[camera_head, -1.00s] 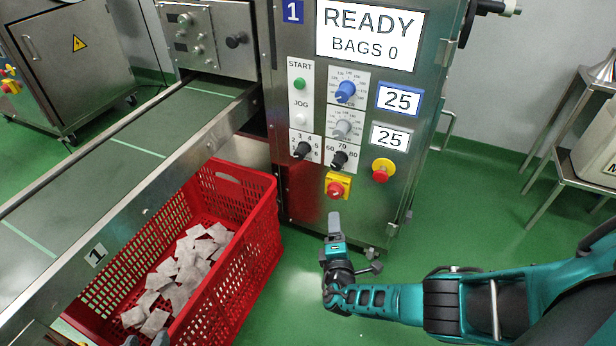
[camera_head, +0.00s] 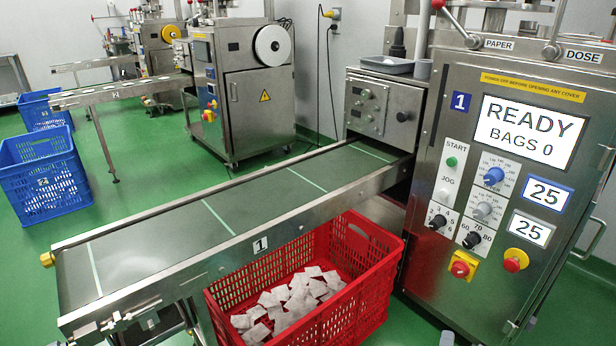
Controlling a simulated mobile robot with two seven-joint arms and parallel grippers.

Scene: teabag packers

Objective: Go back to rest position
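The packing machine (camera_head: 489,285) stands at the right, its screen reading READY, BAGS 0. Its panel has a green start button (camera_head: 451,162), dials and a red stop knob on a yellow base (camera_head: 461,266). Only a small grey tip of my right gripper (camera_head: 447,339) shows at the bottom edge, below the panel and apart from the knobs. The rest of that gripper is cut off, so its opening cannot be told. My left gripper is not in view.
A conveyor (camera_head: 262,197) runs from the machine toward the lower left. A red crate (camera_head: 375,303) with several white teabags stands below it. Blue crates (camera_head: 45,185) and other machines (camera_head: 255,110) stand behind. Green floor is free between them.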

